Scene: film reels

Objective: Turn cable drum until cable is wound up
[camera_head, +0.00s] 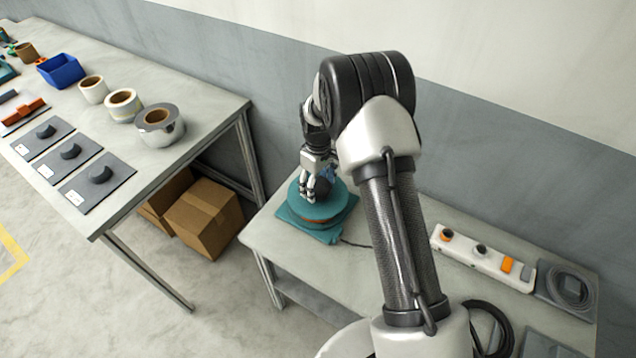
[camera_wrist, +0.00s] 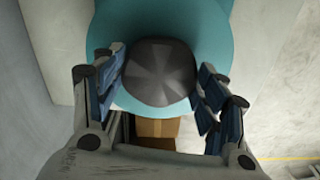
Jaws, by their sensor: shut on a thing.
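The cable drum (camera_head: 332,213) is a teal reel on a teal base at the left end of the near table. An orange-brown band shows between its discs. A dark cable (camera_head: 355,243) runs from it along the table top. A dark round knob (camera_wrist: 160,72) sits on the drum's top disc (camera_wrist: 215,25) in the wrist view. My gripper (camera_head: 312,188) is above the drum, pointing down, with its fingers (camera_wrist: 163,80) on either side of the knob, shut on it. My arm hides part of the table and where the cable leads.
A white power strip (camera_head: 480,257) and a coiled grey cable on a plate (camera_head: 568,290) lie on the table's right. Another table (camera_head: 205,95) at the left holds tape rolls (camera_head: 160,122), a blue bin (camera_head: 61,70) and grey plates. Cardboard boxes (camera_head: 203,217) stand on the floor between the tables.

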